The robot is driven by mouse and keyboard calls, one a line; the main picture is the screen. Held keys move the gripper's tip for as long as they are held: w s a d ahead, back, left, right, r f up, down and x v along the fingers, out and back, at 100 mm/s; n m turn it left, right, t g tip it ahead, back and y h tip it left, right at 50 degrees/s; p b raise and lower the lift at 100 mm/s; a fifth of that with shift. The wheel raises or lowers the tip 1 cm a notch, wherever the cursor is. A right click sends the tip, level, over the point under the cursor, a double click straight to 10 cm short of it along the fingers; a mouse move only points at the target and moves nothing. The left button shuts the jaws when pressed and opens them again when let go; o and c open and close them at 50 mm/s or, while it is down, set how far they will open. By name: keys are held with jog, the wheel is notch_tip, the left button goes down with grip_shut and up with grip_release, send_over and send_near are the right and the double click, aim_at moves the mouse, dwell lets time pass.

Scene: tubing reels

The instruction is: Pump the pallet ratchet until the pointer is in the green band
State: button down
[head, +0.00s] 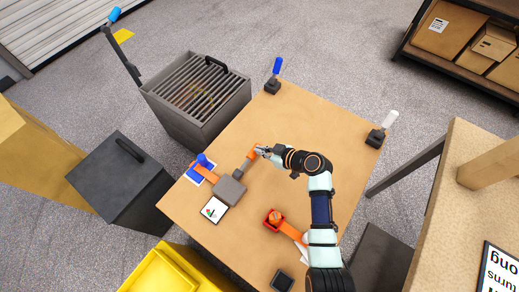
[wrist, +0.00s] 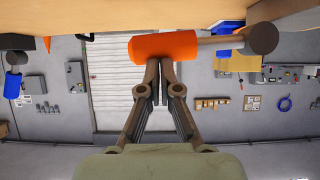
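A grey ratchet block (head: 229,190) sits on the brown table, with a short lever ending in an orange grip (head: 252,154). The orange grip also shows in the wrist view (wrist: 165,46), lying crosswise at my fingertips. My gripper (head: 262,151) is at the orange grip. In the wrist view its fingers (wrist: 160,64) are close together, with their tips at the grip's near side; contact is unclear. The grip does not appear to be between them. A white card with a green mark (head: 214,209) lies beside the block; the pointer is too small to read.
A blue-knobbed orange arm (head: 205,168) adjoins the block's left. Another orange lever (head: 291,231) is near my arm. Blue (head: 277,67) and white (head: 389,119) handles stand at the table edges. A grated bin (head: 196,96) stands behind. The table's middle is mostly clear.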

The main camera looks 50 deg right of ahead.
jog(key=w+a+r+p+v, duration=0.1)
jog(key=p+v, duration=0.4)
jog(key=v, duration=0.7)
jog(key=shift+s+d+r+p, duration=0.15)
jog(key=shift+d+r+p, duration=0.25)
jog(key=shift+r, duration=0.45)
dwell(0.4)
